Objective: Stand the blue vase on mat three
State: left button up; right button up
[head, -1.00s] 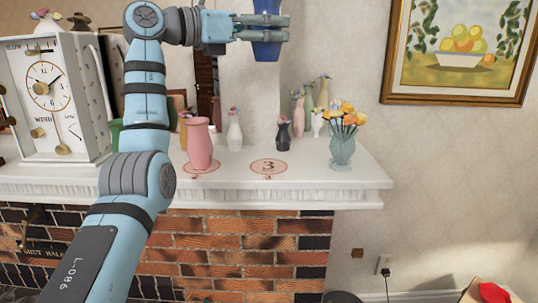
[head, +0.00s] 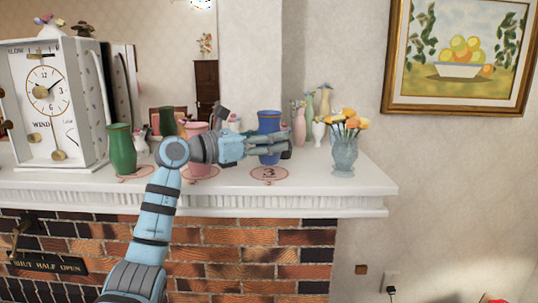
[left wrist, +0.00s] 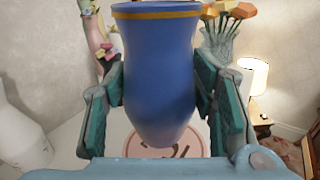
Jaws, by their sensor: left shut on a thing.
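The blue vase (head: 269,123) has a gold band at its rim and is upright above the mantel. My left gripper (head: 272,149) is shut around its body. In the left wrist view the vase (left wrist: 160,70) sits between the two fingers, its narrow base pointing down. Mat three (head: 283,175), a pink disc marked 3, lies on the mantel right below the vase. It also shows, partly hidden by the vase, in the left wrist view (left wrist: 134,148). I cannot tell whether the base touches the mat. My right gripper is not in view.
A green vase (head: 122,150) and a pink vase (head: 196,127) stand to the left. A glass vase of flowers (head: 344,155) stands to the right, with several small vases behind. A white clock (head: 48,105) fills the left end. The mantel's front edge is close.

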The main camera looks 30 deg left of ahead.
pick_arm(q)
jog(key=shift+f, duration=1.25)
jog(key=shift+f, duration=0.1)
jog(key=o, duration=1.3)
jog(key=b+v, duration=0.2)
jog(key=v, duration=0.5)
jog(key=shift+s+a, duration=0.1)
jog(key=shift+s, duration=0.1)
jog(key=shift+s+a, duration=0.1)
jog(key=shift+s, duration=0.1)
jog(key=shift+w, duration=0.1)
jog(key=shift+w, duration=0.1)
